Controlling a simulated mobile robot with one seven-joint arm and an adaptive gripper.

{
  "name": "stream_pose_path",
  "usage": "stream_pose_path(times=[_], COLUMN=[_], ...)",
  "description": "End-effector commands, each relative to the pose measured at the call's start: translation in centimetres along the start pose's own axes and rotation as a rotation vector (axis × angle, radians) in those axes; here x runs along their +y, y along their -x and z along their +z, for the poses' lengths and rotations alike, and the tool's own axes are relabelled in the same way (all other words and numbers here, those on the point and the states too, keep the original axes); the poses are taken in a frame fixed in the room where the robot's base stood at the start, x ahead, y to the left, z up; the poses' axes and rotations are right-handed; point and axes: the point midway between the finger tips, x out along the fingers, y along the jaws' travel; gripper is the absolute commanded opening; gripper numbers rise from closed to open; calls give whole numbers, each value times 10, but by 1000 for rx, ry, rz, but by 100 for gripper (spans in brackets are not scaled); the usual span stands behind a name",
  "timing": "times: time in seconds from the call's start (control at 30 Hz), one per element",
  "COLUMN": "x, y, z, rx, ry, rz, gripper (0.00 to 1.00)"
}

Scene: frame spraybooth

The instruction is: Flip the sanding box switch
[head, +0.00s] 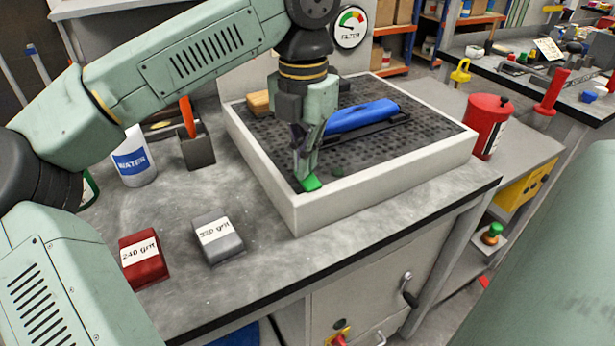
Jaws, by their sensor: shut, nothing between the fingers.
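The sanding box (375,183) is a pale-rimmed tray with a dark perforated top, standing on the grey bench. A bright green piece (312,183) shows at its near rim, right under my fingertips. It looks like the box's switch, but its position cannot be read because the fingers partly cover it. My gripper (306,174) points down over the near edge of the box, shut and empty. Its tips are at or very close to the green piece; whether they touch it I cannot tell.
A blue piece (362,114) on a dark holder and a tan block (259,102) lie on the box. On the bench are a red block (143,268), a grey block (217,245) and a water container (133,168). A red canister (486,128) stands right of the box.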

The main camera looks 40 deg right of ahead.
Motion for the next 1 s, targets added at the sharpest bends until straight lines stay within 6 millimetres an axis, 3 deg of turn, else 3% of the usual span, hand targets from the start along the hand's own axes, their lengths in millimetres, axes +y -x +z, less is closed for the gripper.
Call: stream_pose_path(times=[0.47,1.0], x=[0,0], y=[-4,38], z=[0,0], rx=[2,1], ry=[0,0], rz=[0,0], gripper=[0,0])
